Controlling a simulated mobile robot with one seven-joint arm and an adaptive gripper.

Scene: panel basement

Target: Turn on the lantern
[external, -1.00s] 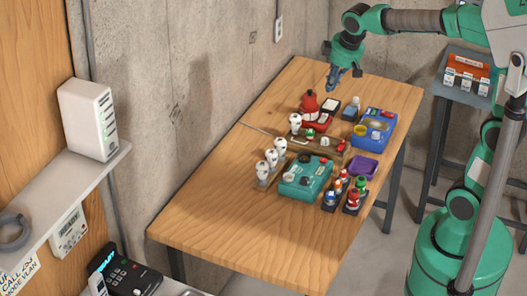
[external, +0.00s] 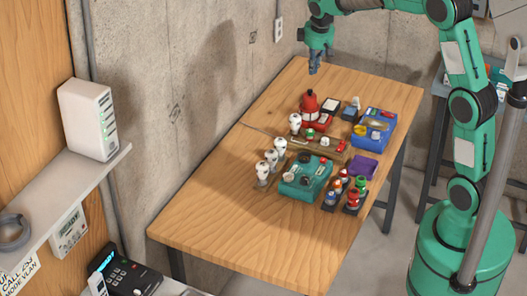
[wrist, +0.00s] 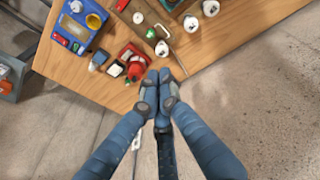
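A red domed object (external: 309,102), which looks most like the lantern, stands upright at the back of the wooden table. It also shows in the wrist view (wrist: 136,71), partly hidden by my fingers; its switch cannot be made out. My gripper (external: 313,70) hangs above the back of the table, apart from the red object and pointing down. In the wrist view my gripper (wrist: 159,76) has its fingertips together with nothing seen between them.
A blue box (external: 373,128), a teal box (external: 305,180), a purple tray (external: 361,167), white bulb-like pieces (external: 271,157) and small red-topped items (external: 352,199) crowd the table's middle. The table's front (external: 240,230) is clear. A concrete wall (external: 200,90) rises behind.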

